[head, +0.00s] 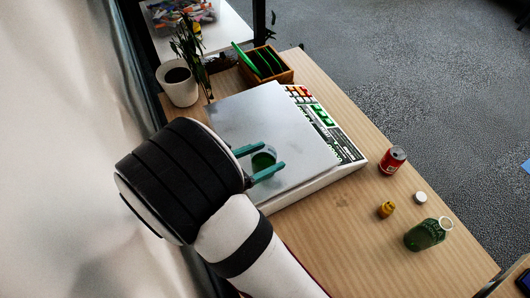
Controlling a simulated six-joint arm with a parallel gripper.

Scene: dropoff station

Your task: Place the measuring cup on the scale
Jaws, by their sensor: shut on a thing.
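The scale (252,108) stands on the wooden table, with a flat grey metal top and a keypad with green and red keys along its right side. My gripper (278,157) is over the lower part of the metal top. Its two teal fingers are shut on the measuring cup (263,161), a small clear cup that looks green inside. I cannot tell whether the cup touches the metal top or is held just above it. My own arm hides the lower left corner of the scale.
A red can (392,160), a white lid (420,197), a small yellow item (386,210) and a green jar (424,235) stand right of the scale. A potted plant (180,88) and a wooden box with green items (283,78) are behind it. The table's front (350,250) is clear.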

